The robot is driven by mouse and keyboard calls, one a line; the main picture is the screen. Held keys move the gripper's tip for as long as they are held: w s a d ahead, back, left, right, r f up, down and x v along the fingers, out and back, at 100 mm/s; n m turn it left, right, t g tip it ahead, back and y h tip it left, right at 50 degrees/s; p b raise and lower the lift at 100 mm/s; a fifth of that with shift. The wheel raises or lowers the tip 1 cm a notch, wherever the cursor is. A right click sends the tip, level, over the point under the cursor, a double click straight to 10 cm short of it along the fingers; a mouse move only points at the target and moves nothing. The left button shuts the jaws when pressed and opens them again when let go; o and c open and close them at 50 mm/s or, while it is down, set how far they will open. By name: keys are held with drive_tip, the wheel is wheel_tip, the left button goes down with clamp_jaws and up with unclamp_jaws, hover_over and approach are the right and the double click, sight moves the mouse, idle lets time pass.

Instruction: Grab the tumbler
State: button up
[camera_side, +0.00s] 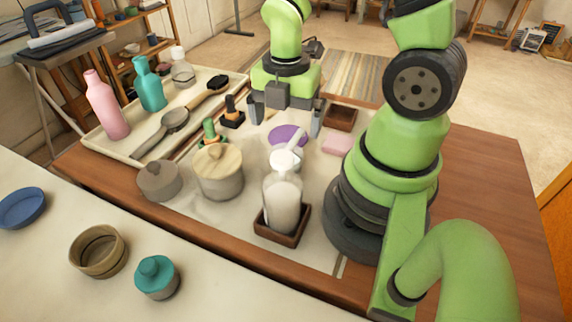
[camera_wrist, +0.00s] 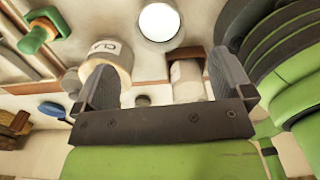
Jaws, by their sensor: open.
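My gripper (camera_side: 286,120) points down with its two fingers wide apart and nothing between them; both fingers also show in the wrist view (camera_wrist: 165,85). In the wrist view a round thing with a bright white top and thin dark rim (camera_wrist: 159,22) lies beyond the fingertips; it looks like the tumbler's mouth, but I cannot be sure. In the side view a pale, shiny upright thing (camera_side: 285,158) stands in front of the gripper, partly merged with the clear bottle (camera_side: 283,205) in a brown tray. A purple round thing (camera_side: 287,135) lies under the gripper.
A lidded jar (camera_side: 219,178) and a grey pot (camera_side: 158,182) stand left of the bottle. A pale tray (camera_side: 118,148) holds bottles and brushes.

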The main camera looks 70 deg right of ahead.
drive_tip(key=shift+f, duration=5.25)
drive_tip(key=c, duration=1.1)
drive_tip(key=shift+r, duration=0.2)
